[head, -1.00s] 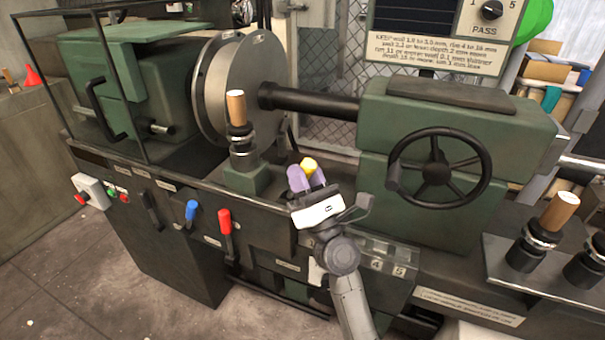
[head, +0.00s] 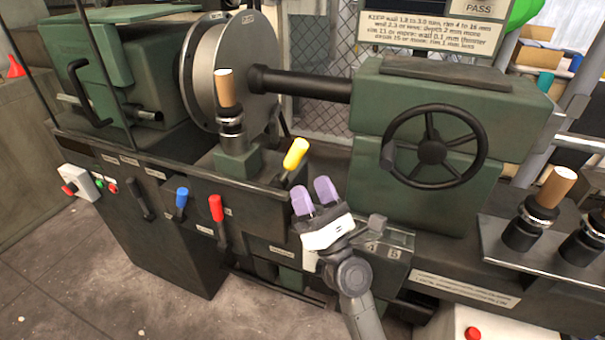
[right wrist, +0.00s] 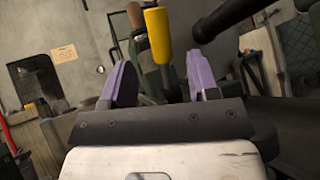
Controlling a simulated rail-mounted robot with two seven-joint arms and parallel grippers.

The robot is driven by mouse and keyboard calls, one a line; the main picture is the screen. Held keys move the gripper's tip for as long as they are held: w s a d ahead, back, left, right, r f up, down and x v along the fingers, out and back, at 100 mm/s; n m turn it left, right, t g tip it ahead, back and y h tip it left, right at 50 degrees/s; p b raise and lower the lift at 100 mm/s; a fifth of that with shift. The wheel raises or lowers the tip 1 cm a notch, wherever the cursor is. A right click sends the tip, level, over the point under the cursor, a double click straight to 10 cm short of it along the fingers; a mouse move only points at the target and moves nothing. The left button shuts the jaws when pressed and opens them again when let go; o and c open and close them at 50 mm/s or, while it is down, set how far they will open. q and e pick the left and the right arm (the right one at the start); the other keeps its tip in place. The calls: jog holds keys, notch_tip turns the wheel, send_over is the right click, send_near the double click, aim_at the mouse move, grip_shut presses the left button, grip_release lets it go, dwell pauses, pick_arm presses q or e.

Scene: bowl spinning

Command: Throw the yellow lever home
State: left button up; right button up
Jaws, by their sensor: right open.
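The yellow lever (head: 296,153) has a thick yellow grip on a dark stem. It stands on the machine bed right of the post with the wooden handle, its top leaning right in the head view. My right gripper (head: 315,197), with purple fingers, is open and empty, just below and right of the lever and apart from it. In the right wrist view the yellow grip (right wrist: 158,34) shows beyond and between the open fingers (right wrist: 158,82). The left gripper is not in view.
A wooden-handled post (head: 227,90) stands close left of the lever. Blue (head: 181,201) and red levers (head: 216,208) are on the front panel. A black handwheel (head: 432,148) is at right, and a dark spindle bar (head: 300,82) runs behind the lever.

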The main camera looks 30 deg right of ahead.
jog(key=b+v, duration=0.2)
jog(key=v, duration=0.4)
jog(key=shift+s, duration=0.1)
dwell(0.4)
